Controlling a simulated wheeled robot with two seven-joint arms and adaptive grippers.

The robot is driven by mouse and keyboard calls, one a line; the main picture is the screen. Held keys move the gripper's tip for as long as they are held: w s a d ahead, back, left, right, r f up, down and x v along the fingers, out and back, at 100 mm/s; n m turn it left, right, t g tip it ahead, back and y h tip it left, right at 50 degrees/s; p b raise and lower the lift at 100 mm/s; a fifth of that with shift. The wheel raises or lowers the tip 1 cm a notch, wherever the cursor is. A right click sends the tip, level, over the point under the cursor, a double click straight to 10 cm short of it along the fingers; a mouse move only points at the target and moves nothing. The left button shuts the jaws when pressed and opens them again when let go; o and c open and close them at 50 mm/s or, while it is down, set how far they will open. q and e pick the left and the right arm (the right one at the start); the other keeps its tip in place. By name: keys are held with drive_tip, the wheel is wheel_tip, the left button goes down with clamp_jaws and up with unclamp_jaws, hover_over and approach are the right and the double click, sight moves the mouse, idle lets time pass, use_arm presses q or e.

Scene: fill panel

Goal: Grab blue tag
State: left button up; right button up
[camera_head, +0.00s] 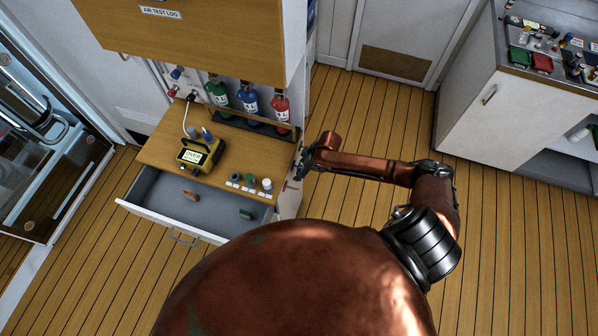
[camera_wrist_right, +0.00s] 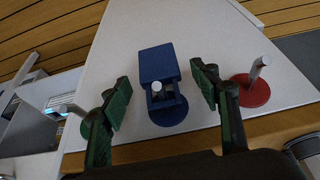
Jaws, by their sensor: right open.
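The blue tag (camera_wrist_right: 158,63) shows in the right wrist view as a blue block with a forked lower end around a short metal peg. A round blue disc (camera_wrist_right: 168,116) lies behind the peg on a pale panel (camera_wrist_right: 215,45). My right gripper (camera_wrist_right: 162,84) is open, with one green-padded finger on each side of the tag and gaps between. In the head view my right gripper (camera_head: 303,163) is beside the right side of the wooden-topped cabinet, and the tag cannot be made out. My left gripper is out of view.
A red disc (camera_wrist_right: 250,91) with a bare peg is right of the tag; a green disc (camera_wrist_right: 86,127) is partly hidden at left. The drawer (camera_head: 160,203) is open. A yellow device (camera_head: 200,153) and several bottles stand on the cabinet. The floor at right is clear.

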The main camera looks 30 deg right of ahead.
sight(300, 170)
drive_tip(key=x, duration=0.3)
drive_tip(key=shift+f, duration=0.2)
drive_tip(key=shift+c, duration=0.2)
drive_tip(key=c, duration=1)
drive_tip(key=shift+r, duration=0.15)
